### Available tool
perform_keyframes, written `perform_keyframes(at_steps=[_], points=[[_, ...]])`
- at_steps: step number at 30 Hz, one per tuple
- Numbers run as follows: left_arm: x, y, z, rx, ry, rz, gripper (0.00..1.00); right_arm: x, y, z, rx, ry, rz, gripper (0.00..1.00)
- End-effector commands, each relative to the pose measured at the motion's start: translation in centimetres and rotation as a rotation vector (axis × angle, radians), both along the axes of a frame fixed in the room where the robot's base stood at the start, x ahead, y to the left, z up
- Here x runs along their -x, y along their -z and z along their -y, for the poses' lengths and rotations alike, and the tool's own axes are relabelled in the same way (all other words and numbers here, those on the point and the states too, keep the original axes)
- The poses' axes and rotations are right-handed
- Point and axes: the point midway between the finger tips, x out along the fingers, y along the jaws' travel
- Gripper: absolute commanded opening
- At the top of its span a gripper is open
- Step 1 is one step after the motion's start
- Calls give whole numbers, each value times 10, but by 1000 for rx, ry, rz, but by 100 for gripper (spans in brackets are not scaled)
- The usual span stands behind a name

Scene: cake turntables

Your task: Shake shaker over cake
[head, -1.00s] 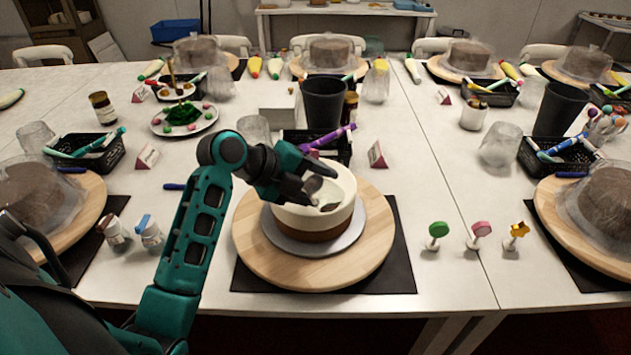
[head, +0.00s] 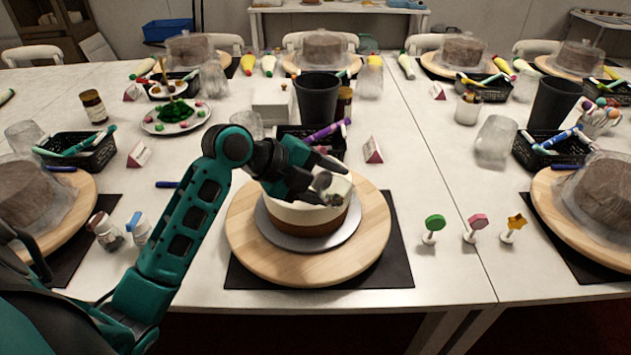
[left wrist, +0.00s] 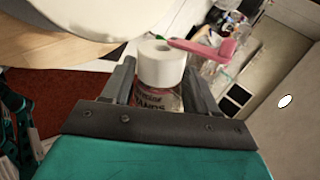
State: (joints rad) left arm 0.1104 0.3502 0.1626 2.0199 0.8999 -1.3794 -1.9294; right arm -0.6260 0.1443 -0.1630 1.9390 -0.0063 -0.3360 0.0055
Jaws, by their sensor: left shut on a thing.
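The cake (head: 303,224), white above and brown below, stands on a silver board (head: 281,236) on the round wooden turntable (head: 252,238). My left gripper (head: 330,181) is over the right part of the cake's top, shut on a shaker (head: 341,188). In the left wrist view the shaker's white cap (left wrist: 161,62) and printed label (left wrist: 158,98) show between the fingers. The shaker looks tilted, and the fingers partly hide it in the head view. I cannot tell whether anything falls from it. My right gripper is not in view.
Two small jars (head: 106,232) stand left of the turntable. Three small toppers (head: 433,227) stand to the right. A black cup (head: 317,100) and a basket of tools are behind the cake. Covered cakes sit on both sides. The table right of the mat is mostly clear.

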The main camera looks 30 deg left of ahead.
Motion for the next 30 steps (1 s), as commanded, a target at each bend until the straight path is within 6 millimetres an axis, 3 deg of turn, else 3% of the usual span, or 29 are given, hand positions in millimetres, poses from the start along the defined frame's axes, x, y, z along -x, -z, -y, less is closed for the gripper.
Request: perform_keyframes(at_steps=[12, 30], points=[[-16, -3, 6, 0, -1, 2, 21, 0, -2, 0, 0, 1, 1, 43], [-15, -7, 7, 76, 0, -40, 21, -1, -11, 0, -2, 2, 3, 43]])
